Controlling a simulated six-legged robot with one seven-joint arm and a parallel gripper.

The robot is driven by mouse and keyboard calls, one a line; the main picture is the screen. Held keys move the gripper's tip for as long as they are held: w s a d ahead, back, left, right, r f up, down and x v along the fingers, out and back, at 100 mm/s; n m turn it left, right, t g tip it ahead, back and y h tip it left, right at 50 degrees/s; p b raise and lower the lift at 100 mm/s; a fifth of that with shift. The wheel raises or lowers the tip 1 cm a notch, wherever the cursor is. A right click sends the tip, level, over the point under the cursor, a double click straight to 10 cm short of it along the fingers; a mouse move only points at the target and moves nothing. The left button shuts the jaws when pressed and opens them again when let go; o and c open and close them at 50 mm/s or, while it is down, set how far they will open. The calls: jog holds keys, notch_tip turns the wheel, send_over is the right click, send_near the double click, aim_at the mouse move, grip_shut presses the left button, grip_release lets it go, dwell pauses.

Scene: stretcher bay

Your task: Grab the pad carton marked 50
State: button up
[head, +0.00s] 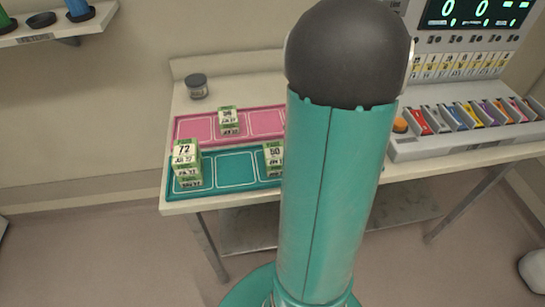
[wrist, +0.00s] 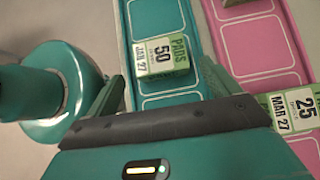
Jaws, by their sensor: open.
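The pad carton marked 50 (wrist: 162,57) is green and white with the label "PADS 50 JAN 27". It sits on the teal tray (wrist: 133,100) in the wrist view, just beyond my fingertips and roughly between their lines. In the head view the carton (head: 273,157) stands on the right part of the teal tray (head: 236,184), its right side hidden by my arm. My gripper (wrist: 160,80) is open, one finger on each side at the bottom of the wrist view, with nothing held. My gripper is hidden in the head view.
A stack topped by a carton marked 72 (head: 185,152) stands at the teal tray's left end. Another carton (head: 228,116) is on the pink tray (head: 190,128) behind. A carton marked 25 (wrist: 292,110) is close right of my gripper. A dark jar (head: 196,86) stands at the back.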

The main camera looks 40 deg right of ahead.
aim_at(276, 153)
jog(key=x, duration=0.9)
jog(key=shift+a+f, duration=0.15)
jog(key=shift+a, duration=0.05)
jog(key=c, duration=0.9)
